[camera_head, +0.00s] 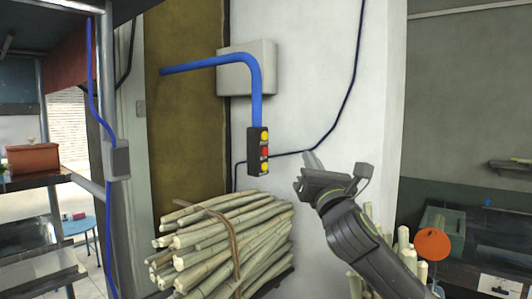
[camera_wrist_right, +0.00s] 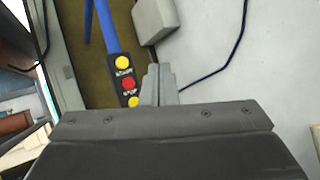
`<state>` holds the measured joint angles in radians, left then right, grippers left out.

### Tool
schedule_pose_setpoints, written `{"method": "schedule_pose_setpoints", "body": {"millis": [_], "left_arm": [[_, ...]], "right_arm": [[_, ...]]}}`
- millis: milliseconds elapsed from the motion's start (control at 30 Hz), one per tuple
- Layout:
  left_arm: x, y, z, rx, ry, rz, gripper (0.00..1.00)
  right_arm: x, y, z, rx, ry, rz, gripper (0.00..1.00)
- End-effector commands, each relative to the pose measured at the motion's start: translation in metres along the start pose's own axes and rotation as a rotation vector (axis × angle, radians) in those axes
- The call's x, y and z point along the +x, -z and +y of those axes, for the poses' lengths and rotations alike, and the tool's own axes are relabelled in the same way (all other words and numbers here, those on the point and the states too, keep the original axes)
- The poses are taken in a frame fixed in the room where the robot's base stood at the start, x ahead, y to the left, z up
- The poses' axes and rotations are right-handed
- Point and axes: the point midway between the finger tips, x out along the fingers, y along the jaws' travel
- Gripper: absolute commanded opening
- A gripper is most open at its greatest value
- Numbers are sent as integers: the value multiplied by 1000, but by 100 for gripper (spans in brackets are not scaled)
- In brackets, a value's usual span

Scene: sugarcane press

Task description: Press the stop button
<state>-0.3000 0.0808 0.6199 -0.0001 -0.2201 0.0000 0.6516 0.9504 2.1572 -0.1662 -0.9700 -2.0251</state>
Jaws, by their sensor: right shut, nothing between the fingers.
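A black control box (camera_head: 258,164) hangs at the lower end of a blue pipe. It carries a red stop button (camera_head: 265,152) between two yellow buttons (camera_head: 264,136). In the right wrist view the red stop button (camera_wrist_right: 129,84) shows with a "STOP" label under it, and the lower yellow button (camera_wrist_right: 134,102) is partly cut off by my gripper. My right gripper (camera_head: 311,157) is shut and empty, to the right of the box with a visible gap. In the wrist view its fingertips (camera_wrist_right: 160,72) lie just right of the red button. My left gripper is not in view.
A tied bundle of sugarcane (camera_head: 225,240) lies below the box. More upright canes (camera_head: 402,243) stand by my right arm. A grey wall box (camera_head: 247,67) and a dark cable (camera_head: 352,80) are on the pale wall. An orange disc (camera_head: 432,244) is at lower right.

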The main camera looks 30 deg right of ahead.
Motion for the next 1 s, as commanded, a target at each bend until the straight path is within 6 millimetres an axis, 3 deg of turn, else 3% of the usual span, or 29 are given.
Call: {"method": "schedule_pose_setpoints", "body": {"millis": [367, 733, 1000], "left_arm": [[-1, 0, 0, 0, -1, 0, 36], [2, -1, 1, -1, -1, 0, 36], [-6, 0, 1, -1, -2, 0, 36]], "right_arm": [[8, 6, 5, 8, 2, 1, 0], [41, 32, 31, 8, 1, 3, 0], [59, 43, 42, 5, 2, 4, 0]]}}
